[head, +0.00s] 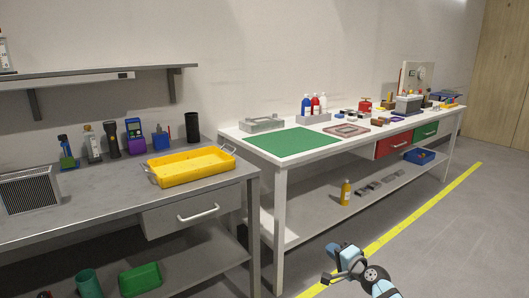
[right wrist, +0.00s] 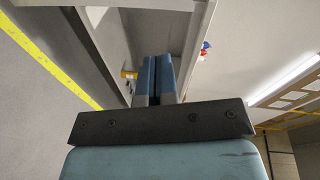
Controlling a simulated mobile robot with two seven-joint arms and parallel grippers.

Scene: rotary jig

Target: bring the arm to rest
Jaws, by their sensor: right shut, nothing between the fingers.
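My right gripper (head: 332,262) is at the bottom of the head view, over the floor in front of the white workbench (head: 281,225). It is clear of the bench and holds nothing. In the right wrist view its two blue fingers (right wrist: 157,78) are together, with only a thin dark line between them. My left gripper is not in the head view.
A grey bench (head: 100,207) with a yellow tray (head: 190,182) stands at left. The white bench carries a green mat (head: 293,142) and several bottles and parts. A yellow bottle (head: 346,192) stands on its lower shelf. The floor at right is clear, with a yellow line (head: 430,203).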

